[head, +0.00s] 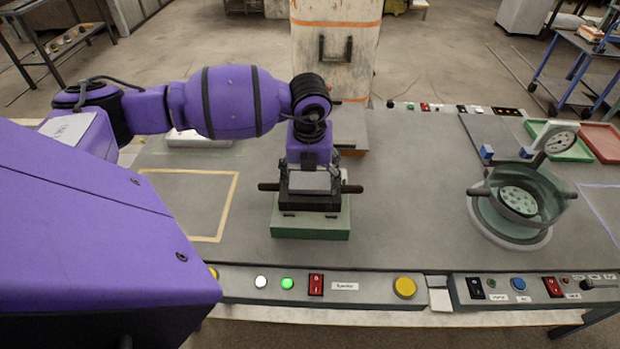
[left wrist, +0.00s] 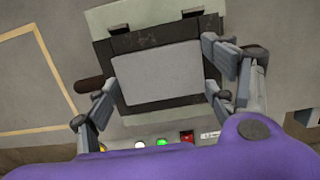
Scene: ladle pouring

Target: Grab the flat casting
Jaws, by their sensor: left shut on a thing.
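The flat casting (head: 309,182) is a light grey rectangular plate over a dark mould (head: 311,199) with dark side handles. The mould sits on a green block (head: 312,222) on the table. My left gripper (head: 310,170) reaches down from above and is shut on the casting. In the left wrist view the casting (left wrist: 157,74) lies between my two fingers (left wrist: 162,86), one at each side edge. I cannot tell whether the casting is clear of the mould. My right gripper is not in view.
A green pot (head: 520,196) with a gauge (head: 559,142) stands at the right. A yellow taped square (head: 230,205) is bare at the left. A control panel (head: 375,286) lines the front edge. Green (head: 575,150) and red (head: 604,142) trays lie at the back right. A pillar (head: 335,60) rises behind.

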